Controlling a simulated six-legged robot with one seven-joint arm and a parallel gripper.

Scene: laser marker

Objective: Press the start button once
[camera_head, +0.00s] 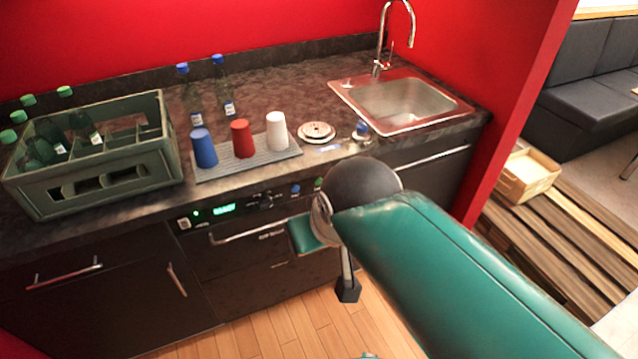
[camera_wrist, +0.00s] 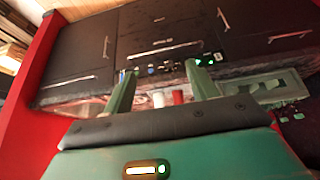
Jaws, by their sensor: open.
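A dark control panel (camera_head: 255,203) runs along the front edge below the counter. It carries a lit green display (camera_head: 224,209), a small white button (camera_head: 184,223) at its left end, small dark knobs, a blue button (camera_head: 295,189) and a green button (camera_head: 318,183). I cannot read which one is the start button. The panel also shows in the wrist view (camera_wrist: 175,67), upside down, with its lit display (camera_wrist: 206,61). My gripper (camera_wrist: 161,68) is open and empty, its two green fingers pointing toward the panel, apparently apart from it.
A bar handle (camera_head: 255,230) juts out below the panel. On the counter stand a green bottle crate (camera_head: 95,175), blue (camera_head: 202,148), red (camera_head: 242,138) and white (camera_head: 276,131) cups on a grey mat (camera_head: 215,174), bottles and a sink (camera_head: 402,101). Wooden floor (camera_head: 280,330) lies in front.

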